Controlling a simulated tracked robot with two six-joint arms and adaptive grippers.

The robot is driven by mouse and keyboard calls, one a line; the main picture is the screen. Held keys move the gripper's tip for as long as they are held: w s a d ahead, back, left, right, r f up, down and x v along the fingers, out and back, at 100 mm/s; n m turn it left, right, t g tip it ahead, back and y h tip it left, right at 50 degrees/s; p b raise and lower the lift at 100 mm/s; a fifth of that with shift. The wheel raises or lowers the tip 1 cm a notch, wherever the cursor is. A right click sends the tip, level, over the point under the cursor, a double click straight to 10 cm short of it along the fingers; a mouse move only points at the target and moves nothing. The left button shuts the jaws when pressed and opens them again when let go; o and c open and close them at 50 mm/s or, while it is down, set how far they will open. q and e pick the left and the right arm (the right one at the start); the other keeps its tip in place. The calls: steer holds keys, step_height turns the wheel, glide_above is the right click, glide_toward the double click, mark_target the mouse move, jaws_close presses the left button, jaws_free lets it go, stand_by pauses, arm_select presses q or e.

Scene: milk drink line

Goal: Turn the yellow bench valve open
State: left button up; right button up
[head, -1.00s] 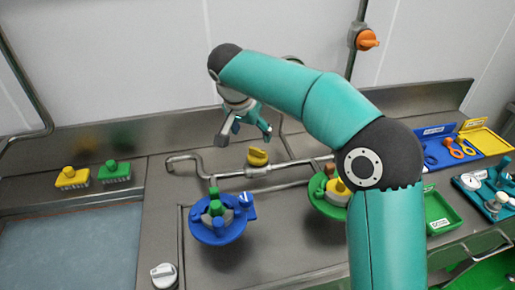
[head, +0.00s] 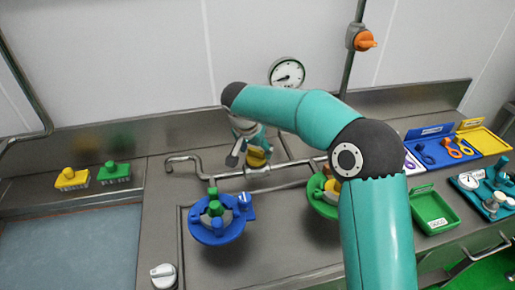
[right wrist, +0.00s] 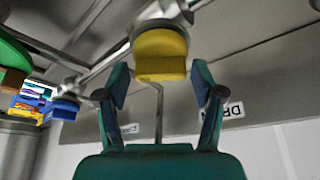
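The yellow bench valve (head: 257,159) sits on the metal pipe along the back of the steel bench, partly hidden by my right gripper in the head view. My right gripper (head: 250,149) is down at the valve. In the right wrist view the yellow handle (right wrist: 160,52) lies just ahead of the fingertips and between them from side to side. The right gripper (right wrist: 160,80) is open there, with a visible gap on each side of the handle. My left gripper is not in view.
A blue round holder (head: 218,232) stands in front of the pipe, and a green one (head: 322,204) is partly behind my arm. A gauge (head: 287,73) and an orange valve (head: 364,40) are on the wall. Trays, including a green one (head: 436,211), fill the right side.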

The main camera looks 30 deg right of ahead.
steer(key=c, duration=0.8)
steer(key=shift+d, duration=0.2)
steer(key=shift+a, duration=0.1)
steer(key=shift+f+n+b, duration=0.1)
steer(key=shift+n+b, duration=0.25)
steer(key=shift+n, duration=0.05)
steer(key=n+y+b, duration=0.1)
steer(key=n, duration=0.1)
steer(key=shift+n+t, duration=0.4)
steer(key=shift+n+t+y, duration=0.3)
steer(key=shift+n+y, duration=0.3)
steer(key=shift+n, duration=1.2)
steer(key=o, duration=1.2)
